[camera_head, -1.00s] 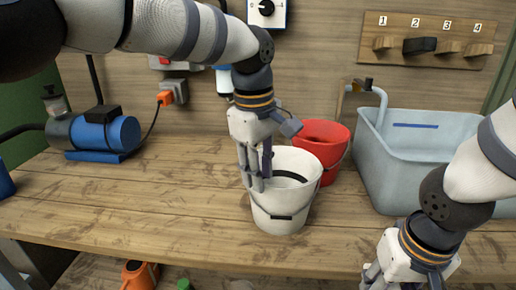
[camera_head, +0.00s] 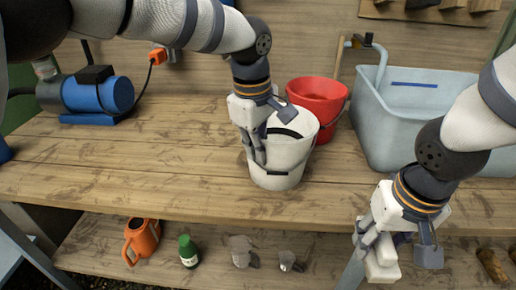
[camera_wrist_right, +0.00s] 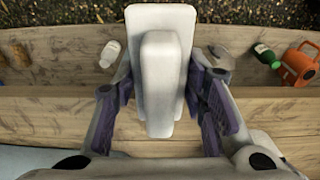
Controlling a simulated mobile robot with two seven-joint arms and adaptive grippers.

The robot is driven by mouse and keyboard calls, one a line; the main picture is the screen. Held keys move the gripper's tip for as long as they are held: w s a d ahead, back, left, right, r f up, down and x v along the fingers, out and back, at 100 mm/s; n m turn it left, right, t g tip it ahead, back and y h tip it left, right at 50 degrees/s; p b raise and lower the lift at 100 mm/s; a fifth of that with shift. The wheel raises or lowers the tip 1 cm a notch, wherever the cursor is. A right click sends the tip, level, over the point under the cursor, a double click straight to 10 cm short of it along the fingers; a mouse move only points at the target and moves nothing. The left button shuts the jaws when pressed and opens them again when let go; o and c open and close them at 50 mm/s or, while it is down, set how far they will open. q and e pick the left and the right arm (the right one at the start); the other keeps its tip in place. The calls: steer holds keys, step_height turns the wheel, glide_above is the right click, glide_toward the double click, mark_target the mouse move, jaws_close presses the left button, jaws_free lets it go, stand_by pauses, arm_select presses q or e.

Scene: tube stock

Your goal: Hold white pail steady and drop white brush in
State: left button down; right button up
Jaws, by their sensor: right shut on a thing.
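The white pail (camera_head: 285,158) stands upright on the bench, its handle hanging at the right. My left gripper (camera_head: 255,155) is at the pail's left side, fingers pointing down by the rim. I cannot tell whether its fingers close on the pail wall. My right gripper (camera_head: 378,250) is in front of the bench edge, lower right in the head view. It is shut on the white brush (camera_head: 382,264), which hangs out in front of the fingers. The white brush (camera_wrist_right: 160,70) fills the middle of the right wrist view, between the fingers (camera_wrist_right: 160,95). Its bristles are not visible.
A red pail (camera_head: 318,95) stands right behind the white pail. A pale blue basin (camera_head: 385,150) is to the right. A blue motor unit (camera_head: 98,95) is at the left. An orange watering can (camera_head: 141,240) and a green bottle (camera_head: 188,252) are on the lower shelf.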

arm_select(q)
steer(key=c, duration=2.3)
jaws_free()
steer(key=o, duration=0.6)
steer(key=shift+r, duration=0.1)
